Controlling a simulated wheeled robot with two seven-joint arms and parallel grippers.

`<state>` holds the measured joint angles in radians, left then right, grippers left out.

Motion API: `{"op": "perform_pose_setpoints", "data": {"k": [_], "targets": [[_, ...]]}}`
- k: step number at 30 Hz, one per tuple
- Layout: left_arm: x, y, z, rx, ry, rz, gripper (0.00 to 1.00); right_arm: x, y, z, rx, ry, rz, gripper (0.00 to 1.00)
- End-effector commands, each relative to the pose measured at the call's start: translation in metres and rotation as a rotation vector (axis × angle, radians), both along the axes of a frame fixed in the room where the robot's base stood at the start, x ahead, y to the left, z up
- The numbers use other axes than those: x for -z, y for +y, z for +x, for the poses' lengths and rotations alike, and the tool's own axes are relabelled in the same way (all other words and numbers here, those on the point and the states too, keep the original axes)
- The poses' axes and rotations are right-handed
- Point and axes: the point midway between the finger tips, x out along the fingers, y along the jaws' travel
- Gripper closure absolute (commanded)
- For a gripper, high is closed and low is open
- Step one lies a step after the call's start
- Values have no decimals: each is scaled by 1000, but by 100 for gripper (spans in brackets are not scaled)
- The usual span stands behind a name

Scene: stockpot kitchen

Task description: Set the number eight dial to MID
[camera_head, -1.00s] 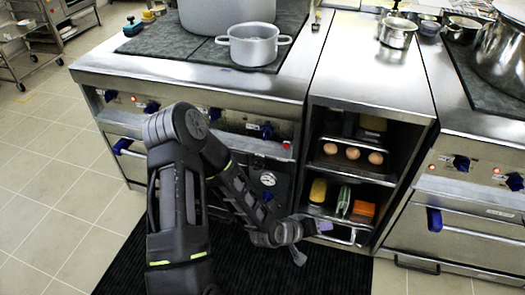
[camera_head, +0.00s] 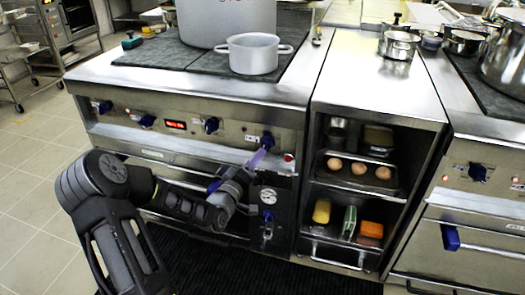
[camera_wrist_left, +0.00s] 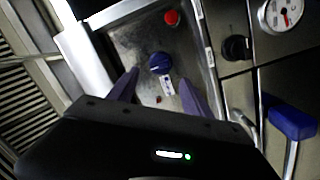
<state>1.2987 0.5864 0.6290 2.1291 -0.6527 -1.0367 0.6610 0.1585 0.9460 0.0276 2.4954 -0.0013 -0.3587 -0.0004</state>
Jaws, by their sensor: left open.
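Blue dials line the front panel of the left stove, including one near its right end (camera_head: 267,141) and one left of it (camera_head: 212,125). My left gripper (camera_head: 257,159) is just below and in front of the right-end dial in the head view. In the left wrist view, a blue dial (camera_wrist_left: 160,63) with a white label is ahead, between the open, empty fingers of my left gripper (camera_wrist_left: 158,92). The fingers look apart from it. I cannot read the dial numbers or the label. My right gripper is not in view.
A silver pot (camera_head: 253,54) stands on the stove. Shelves with eggs (camera_head: 357,168) are to the right.

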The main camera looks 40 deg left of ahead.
Motion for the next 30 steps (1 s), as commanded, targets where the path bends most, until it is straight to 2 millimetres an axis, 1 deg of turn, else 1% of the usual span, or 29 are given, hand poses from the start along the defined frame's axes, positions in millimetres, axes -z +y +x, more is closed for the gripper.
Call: {"op": "perform_pose_setpoints", "data": {"k": [9,13,17,24,30], "targets": [[2,9,47,0,-1,-3,42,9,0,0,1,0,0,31],[1,12,61,1,0,-1,42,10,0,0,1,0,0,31],[1,13,67,0,1,-2,42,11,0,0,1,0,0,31],[1,14,67,0,2,-1,43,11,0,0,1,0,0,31],[1,14,67,0,2,-1,59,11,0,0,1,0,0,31]]}}
